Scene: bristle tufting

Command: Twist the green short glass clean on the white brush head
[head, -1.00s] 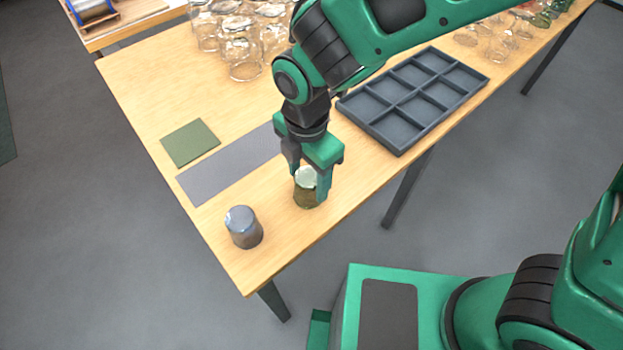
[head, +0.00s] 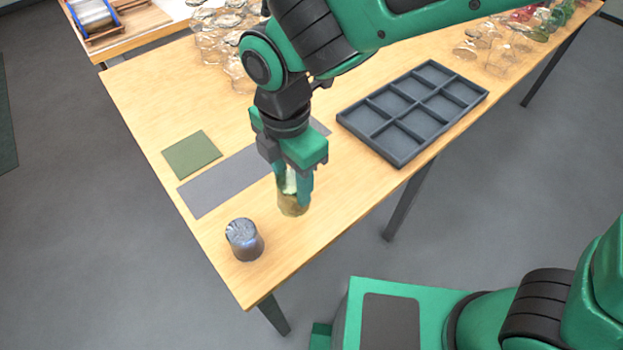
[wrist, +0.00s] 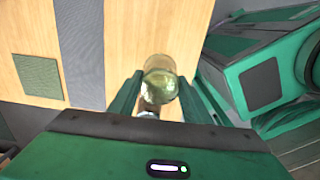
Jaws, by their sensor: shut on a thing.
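The green short glass (head: 293,206) is between the fingers of my gripper (head: 293,190), which is shut on it, near the front of the table. Its upper part looks pale, and the fingers cover its sides. Whether it touches the table is unclear. In the wrist view the glass (wrist: 161,86) shows round and greenish between the two fingers (wrist: 158,98). I cannot make out a white brush head for certain.
A green square mat (head: 191,155) and a grey strip mat (head: 215,185) lie behind the glass. A dark compartment tray (head: 398,155) lies to the right, looking empty. Several clear glasses (head: 212,45) stand at the back.

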